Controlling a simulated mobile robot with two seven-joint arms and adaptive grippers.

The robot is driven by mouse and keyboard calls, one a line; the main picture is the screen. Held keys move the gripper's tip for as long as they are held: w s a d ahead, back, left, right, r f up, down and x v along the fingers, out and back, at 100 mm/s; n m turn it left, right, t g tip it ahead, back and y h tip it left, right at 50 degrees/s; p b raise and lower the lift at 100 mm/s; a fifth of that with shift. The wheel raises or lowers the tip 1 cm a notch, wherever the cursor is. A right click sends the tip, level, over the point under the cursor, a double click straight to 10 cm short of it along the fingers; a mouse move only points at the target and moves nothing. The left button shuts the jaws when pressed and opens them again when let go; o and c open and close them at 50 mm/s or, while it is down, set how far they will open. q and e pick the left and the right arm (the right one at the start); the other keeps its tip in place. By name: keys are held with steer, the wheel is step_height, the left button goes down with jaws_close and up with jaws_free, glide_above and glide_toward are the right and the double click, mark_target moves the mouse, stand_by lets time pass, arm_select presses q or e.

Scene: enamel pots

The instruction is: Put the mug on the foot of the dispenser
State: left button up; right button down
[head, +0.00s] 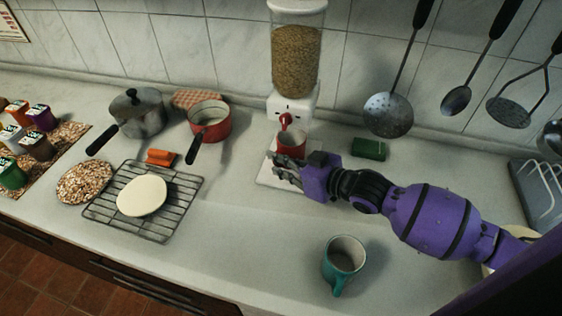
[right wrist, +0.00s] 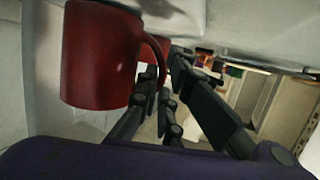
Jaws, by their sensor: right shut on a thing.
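A white dispenser (head: 291,103) with a clear grain-filled hopper (head: 296,60) and a red spout stands against the back wall. Its flat white foot (head: 270,178) sticks out towards me. A red mug (head: 291,141) is upright below the spout, over the foot; its lower part is hidden behind my gripper, so I cannot tell if it touches the foot. My right gripper (head: 289,170) is in front of the mug. In the right wrist view the mug (right wrist: 98,58) is close by, and the fingers (right wrist: 162,88) are shut on its handle. My left gripper is out of view.
A teal mug (head: 344,260) stands near the counter's front. A green block (head: 369,149) lies right of the dispenser. A red saucepan (head: 210,122), a grey pot (head: 137,112) and a wire rack (head: 110,205) are to the left. Utensils hang on the wall.

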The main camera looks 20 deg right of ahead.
steer(key=shift+f, duration=0.15)
steer(key=c, duration=1.9)
jaws_free()
steer(key=shift+s+d+r, duration=0.1)
steer(key=shift+s+r, duration=0.05)
steer(key=shift+r, duration=0.05)
steer(key=v, duration=1.1)
steer(key=shift+s+d+r, duration=0.1)
steer(key=shift+s+d, duration=0.05)
steer(key=shift+s, duration=0.15)
